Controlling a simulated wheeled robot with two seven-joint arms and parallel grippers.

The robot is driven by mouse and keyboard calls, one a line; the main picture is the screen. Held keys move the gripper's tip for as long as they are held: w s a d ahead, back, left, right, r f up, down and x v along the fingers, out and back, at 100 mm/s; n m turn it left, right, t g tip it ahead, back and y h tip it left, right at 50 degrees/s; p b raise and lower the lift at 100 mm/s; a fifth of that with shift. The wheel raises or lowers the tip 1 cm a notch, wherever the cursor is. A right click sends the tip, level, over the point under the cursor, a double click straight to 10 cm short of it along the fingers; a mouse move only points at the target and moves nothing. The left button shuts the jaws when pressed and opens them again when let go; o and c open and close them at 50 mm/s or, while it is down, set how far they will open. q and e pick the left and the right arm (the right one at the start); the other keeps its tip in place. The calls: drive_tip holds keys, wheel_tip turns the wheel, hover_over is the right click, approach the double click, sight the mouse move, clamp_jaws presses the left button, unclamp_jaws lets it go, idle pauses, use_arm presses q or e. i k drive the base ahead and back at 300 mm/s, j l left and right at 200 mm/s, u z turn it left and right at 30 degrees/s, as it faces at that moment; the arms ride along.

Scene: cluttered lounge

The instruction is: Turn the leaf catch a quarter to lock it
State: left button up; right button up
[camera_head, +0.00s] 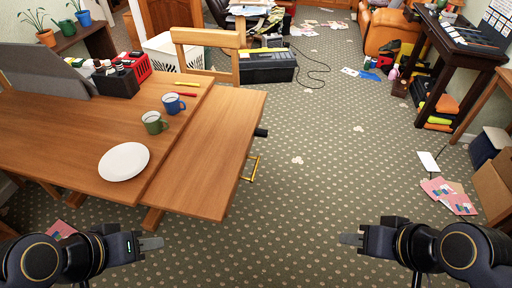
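The wooden table's raised leaf (215,150) lies level beside the main top, with a seam between them. A brass bar-shaped fitting (252,168) sticks out below the leaf's right edge. A short black knob-like fitting (261,132) sticks out farther back on the same edge. I cannot tell which of the two is the catch, nor how it is turned. My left gripper (152,243) is over the carpet in front of the table. My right gripper (350,239) is over open carpet to the right. Both are apart from the fittings, and their finger gaps cannot be made out.
A white plate (124,161), green mug (154,122) and blue mug (174,104) stand on the main top. A chair (208,40) and black toolbox (268,66) are behind. Papers (449,196) and boxes lie at right. Carpet right of the leaf is mostly clear.

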sight(258, 132)
drive_tip(key=i+l, duration=0.3)
drive_tip(key=i+u, duration=0.2)
drive_tip(key=u, duration=0.2)
drive_tip(key=i+l+u, duration=0.2)
drive_tip(key=u, duration=0.15)
drive_tip(key=i+l+u, duration=0.15)
drive_tip(key=u, duration=0.25)
